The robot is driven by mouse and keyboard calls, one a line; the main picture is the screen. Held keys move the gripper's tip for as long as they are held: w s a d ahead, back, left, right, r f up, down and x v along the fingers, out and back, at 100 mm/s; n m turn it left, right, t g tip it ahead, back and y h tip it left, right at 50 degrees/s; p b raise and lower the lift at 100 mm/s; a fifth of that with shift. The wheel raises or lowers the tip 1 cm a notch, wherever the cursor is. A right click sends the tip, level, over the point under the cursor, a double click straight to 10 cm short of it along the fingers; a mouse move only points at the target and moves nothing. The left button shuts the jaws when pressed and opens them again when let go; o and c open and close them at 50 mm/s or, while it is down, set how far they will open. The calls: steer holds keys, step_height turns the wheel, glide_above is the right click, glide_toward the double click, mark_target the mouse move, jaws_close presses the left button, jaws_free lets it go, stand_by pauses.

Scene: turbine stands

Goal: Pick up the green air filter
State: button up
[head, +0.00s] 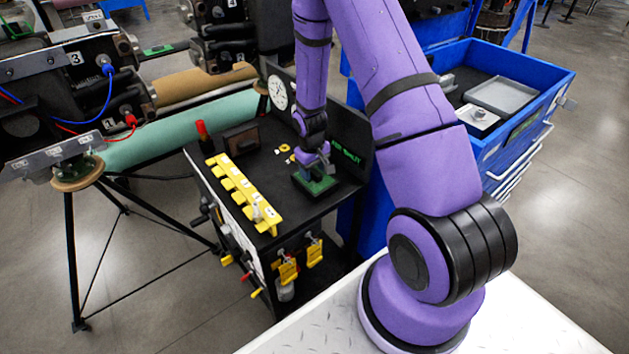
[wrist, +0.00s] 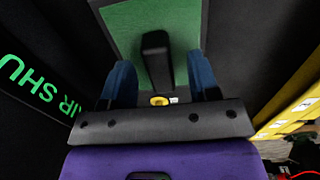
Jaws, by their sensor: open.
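The green air filter (head: 318,186) lies on the black top of the stand, near the upright panel with green lettering. In the wrist view the filter (wrist: 185,32) is a green panel in a dark frame with a black bar handle (wrist: 156,55) on it. My gripper (head: 315,166) is right over the filter in the head view. In the wrist view my gripper (wrist: 159,68) is open, with one blue finger on each side of the handle. I cannot tell whether the fingers touch the filter. The gripper partly hides the filter in the head view.
A yellow rack (head: 240,195) runs along the stand's left edge. A red-topped item (head: 202,130) and a dark block (head: 241,138) stand behind it. A round gauge (head: 277,93) is on the back panel. A blue tool cart (head: 540,90) stands to the right.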

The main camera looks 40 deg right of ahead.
steer(key=shift+f, duration=0.5)
jaws_close()
steer(key=shift+r, duration=0.15)
steer(key=shift+r, duration=0.5)
steer(key=shift+s+a+r, duration=0.1)
steer(key=shift+s+r, duration=0.05)
steer(key=shift+r, duration=0.5)
steer(key=shift+s+a+r, duration=0.1)
steer(key=shift+s+r, duration=0.05)
steer(key=shift+r, duration=0.45)
steer(key=s+a+r, duration=0.1)
steer(key=s+a, duration=0.7)
steer(key=s, duration=0.5)
steer(key=shift+r, duration=0.15)
steer(key=shift+a, duration=0.1)
